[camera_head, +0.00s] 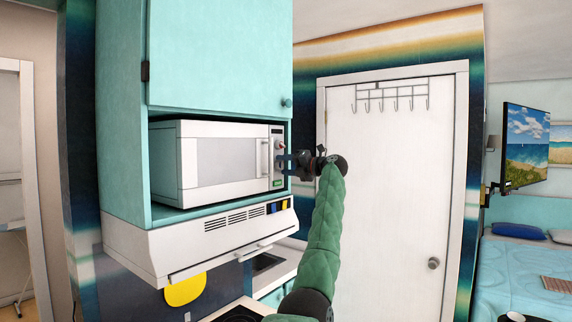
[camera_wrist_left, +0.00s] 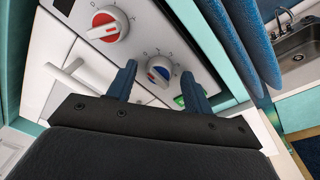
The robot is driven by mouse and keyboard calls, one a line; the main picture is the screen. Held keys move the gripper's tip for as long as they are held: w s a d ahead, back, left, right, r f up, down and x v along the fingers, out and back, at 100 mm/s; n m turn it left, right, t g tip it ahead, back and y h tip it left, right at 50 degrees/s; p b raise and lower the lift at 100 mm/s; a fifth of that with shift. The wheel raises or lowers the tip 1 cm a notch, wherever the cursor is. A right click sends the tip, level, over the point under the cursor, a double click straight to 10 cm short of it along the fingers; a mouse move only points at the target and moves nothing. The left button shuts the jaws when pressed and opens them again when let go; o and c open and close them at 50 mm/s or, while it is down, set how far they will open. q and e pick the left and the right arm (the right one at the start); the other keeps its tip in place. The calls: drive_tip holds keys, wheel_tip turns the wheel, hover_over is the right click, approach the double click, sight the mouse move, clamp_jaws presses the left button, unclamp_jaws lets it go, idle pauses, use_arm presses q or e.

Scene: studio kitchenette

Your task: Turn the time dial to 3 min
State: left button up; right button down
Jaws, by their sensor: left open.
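The white microwave (camera_head: 215,160) sits in the teal cabinet, door shut, with its control panel on the right side. In the wrist view, a white dial with a red face (camera_wrist_left: 109,23) and a white dial with a blue face (camera_wrist_left: 159,70) show on the panel. Marks ring them, too small to read, so I cannot tell which is the time dial. My left gripper (camera_head: 285,162) is at the panel, open. In the wrist view its fingertips (camera_wrist_left: 158,71) lie on either side of the blue dial; contact cannot be told. My right gripper is not in view.
The microwave's door handle (camera_head: 265,158) stands out beside the panel. A green button (camera_wrist_left: 180,101) is near one finger. The cabinet wall closely borders the panel. A white range hood (camera_head: 205,245) is below. Open room lies towards the white door (camera_head: 400,200).

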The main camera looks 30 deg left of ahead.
use_arm(q)
drive_tip(key=shift+c, duration=0.2)
drive_tip(key=c, duration=0.9)
drive_tip(key=shift+f+m, duration=0.1)
drive_tip(key=shift+m, duration=0.2)
